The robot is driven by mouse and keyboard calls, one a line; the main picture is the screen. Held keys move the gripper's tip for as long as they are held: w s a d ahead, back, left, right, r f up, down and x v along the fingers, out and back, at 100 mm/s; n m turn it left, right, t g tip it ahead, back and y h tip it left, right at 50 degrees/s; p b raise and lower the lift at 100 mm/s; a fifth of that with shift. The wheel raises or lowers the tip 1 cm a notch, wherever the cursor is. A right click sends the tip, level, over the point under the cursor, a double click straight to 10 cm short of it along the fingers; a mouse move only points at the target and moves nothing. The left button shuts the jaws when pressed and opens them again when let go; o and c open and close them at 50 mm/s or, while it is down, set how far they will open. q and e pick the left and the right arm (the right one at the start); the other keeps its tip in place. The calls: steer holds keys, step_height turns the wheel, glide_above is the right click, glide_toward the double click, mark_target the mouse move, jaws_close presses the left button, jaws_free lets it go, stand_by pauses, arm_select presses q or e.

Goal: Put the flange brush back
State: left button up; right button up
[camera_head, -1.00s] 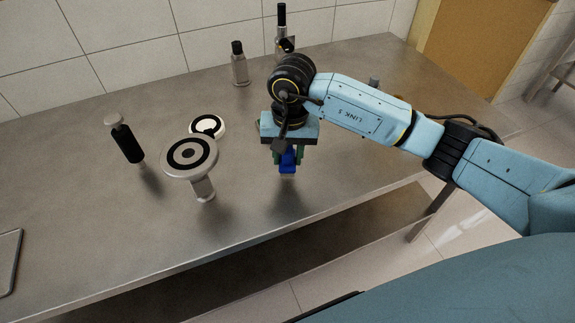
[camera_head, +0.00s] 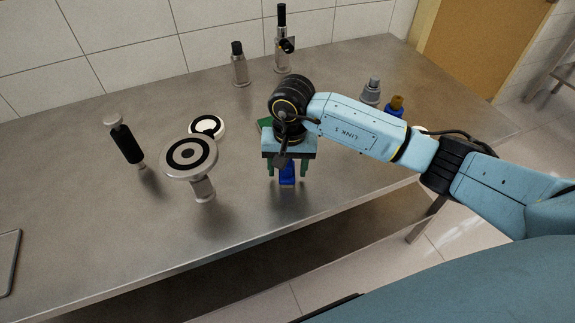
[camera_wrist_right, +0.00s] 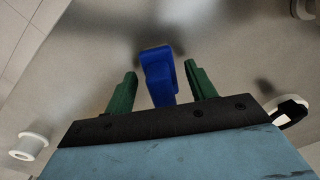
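A blue piece (camera_head: 287,173), perhaps the flange brush, is at the near part of the steel table; no bristles show. In the right wrist view the blue piece (camera_wrist_right: 159,76) rises between my right gripper's green fingers. My right gripper (camera_head: 287,170) is open around it, and the wrist view (camera_wrist_right: 160,88) shows a gap on each side. Its lower end is hard to make out. A second blue item (camera_head: 395,106) with a brown top stands at the right, partly behind my right arm. I cannot tell which one is the brush. My left gripper is out of view.
On the steel table (camera_head: 90,230) are a flanged disc (camera_head: 189,156) on a post, a white ring (camera_head: 207,126) and a black-handled tool (camera_head: 127,142). A dark-topped bottle (camera_head: 239,65), a tall device (camera_head: 283,50) and a grey bottle (camera_head: 371,90) stand farther back.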

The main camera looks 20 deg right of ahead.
mark_target(290, 162)
step_height(290, 162, up, 12)
steer(key=shift+s+d+r, duration=0.15)
steer(key=shift+d+r, duration=0.05)
stand_by(0.4)
